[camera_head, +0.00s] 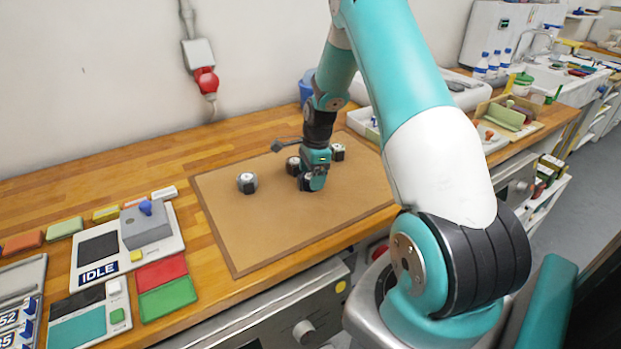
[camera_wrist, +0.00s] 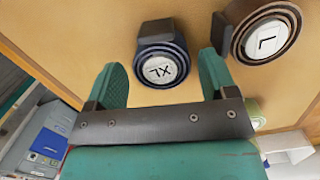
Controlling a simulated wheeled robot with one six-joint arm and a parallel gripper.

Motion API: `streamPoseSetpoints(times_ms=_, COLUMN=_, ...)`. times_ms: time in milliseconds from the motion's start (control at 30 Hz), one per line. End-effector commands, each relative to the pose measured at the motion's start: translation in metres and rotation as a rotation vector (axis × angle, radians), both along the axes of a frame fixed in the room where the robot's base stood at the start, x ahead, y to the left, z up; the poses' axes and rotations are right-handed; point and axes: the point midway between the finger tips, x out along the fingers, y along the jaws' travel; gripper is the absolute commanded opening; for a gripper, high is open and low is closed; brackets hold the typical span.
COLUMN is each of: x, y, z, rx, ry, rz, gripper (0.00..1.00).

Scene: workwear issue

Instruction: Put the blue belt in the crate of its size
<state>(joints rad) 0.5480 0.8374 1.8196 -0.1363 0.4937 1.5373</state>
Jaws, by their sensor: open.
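A rolled belt with a dark navy rim and a white XL label, the blue belt (camera_wrist: 158,42), lies on the brown mat. In the wrist view it sits just beyond and between the fingertips. My gripper (camera_wrist: 163,66) is open, with a teal finger on each side and nothing held. In the head view my gripper (camera_head: 313,183) points down over the mat, close to a dark roll (camera_head: 304,183). A brown roll labelled L (camera_wrist: 268,35) lies to the right in the wrist view, near the right finger. No crate's size label can be read.
A grey-rimmed roll (camera_head: 247,183) lies left on the mat (camera_head: 255,230), and another dark roll (camera_head: 338,152) lies behind my gripper. The front of the mat is clear. A panel marked IDLE (camera_head: 95,272) stands at left, a tray with green things (camera_head: 505,115) at right.

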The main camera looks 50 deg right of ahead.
Motion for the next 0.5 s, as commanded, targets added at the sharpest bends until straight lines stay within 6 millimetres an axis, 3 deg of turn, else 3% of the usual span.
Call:
streamPoseSetpoints(times_ms=133, x=0.001, y=0.002, z=-0.016, rx=0.000, ry=0.001, rz=0.001, gripper=0.78)
streamPoseSetpoints(times_ms=400, x=0.002, y=0.002, z=-0.020, rx=-0.001, ry=-0.002, rz=0.001, gripper=0.78)
streamPoseSetpoints(times_ms=500, x=0.002, y=0.002, z=-0.020, rx=0.000, ry=-0.001, rz=0.001, gripper=0.55)
